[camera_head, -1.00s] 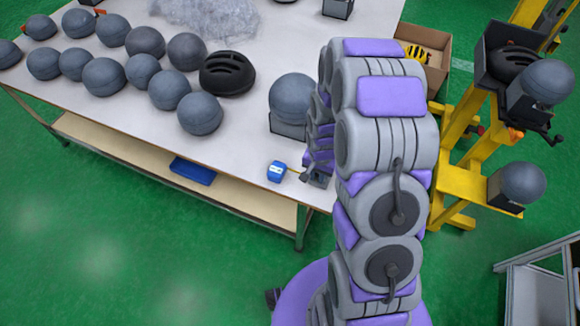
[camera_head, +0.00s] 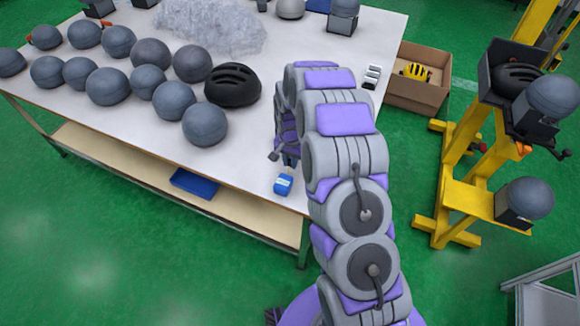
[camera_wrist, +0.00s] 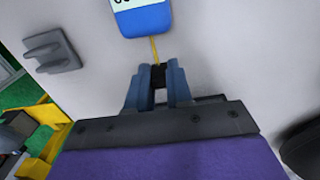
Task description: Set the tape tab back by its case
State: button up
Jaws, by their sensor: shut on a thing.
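The tape case (camera_head: 283,185), blue with a white label, sits near the front edge of the table. Part of it also shows at the top of the wrist view (camera_wrist: 143,18). A short strip of yellow tape (camera_wrist: 154,48) runs from the case to my gripper (camera_wrist: 159,75). My gripper's blue fingers are closed on the dark tape tab (camera_wrist: 158,72) at the end of the strip, a short way from the case. In the head view my gripper (camera_head: 289,159) is just behind the case, partly hidden by my arm.
The white table (camera_head: 240,150) holds several grey head forms (camera_head: 205,125) and a black helmet (camera_head: 232,85). A grey bracket (camera_wrist: 50,52) lies near the gripper in the wrist view. A cardboard box (camera_head: 418,85) and a yellow stand (camera_head: 460,170) are to the right.

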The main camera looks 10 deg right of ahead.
aim_at(292, 171)
jog(key=shift+w+d+f, duration=0.2)
jog(key=shift+f, duration=0.05)
jog(key=f, duration=0.1)
jog(key=d+f+b, duration=0.1)
jog(key=f, duration=0.1)
jog(key=shift+d, duration=0.15)
jog(key=shift+a, duration=0.65)
jog(key=o, duration=0.4)
jog(key=shift+a, duration=0.1)
jog(key=o, duration=0.3)
jog(key=shift+d, duration=0.3)
jog(key=shift+o, duration=0.2)
jog(key=shift+d, duration=0.25)
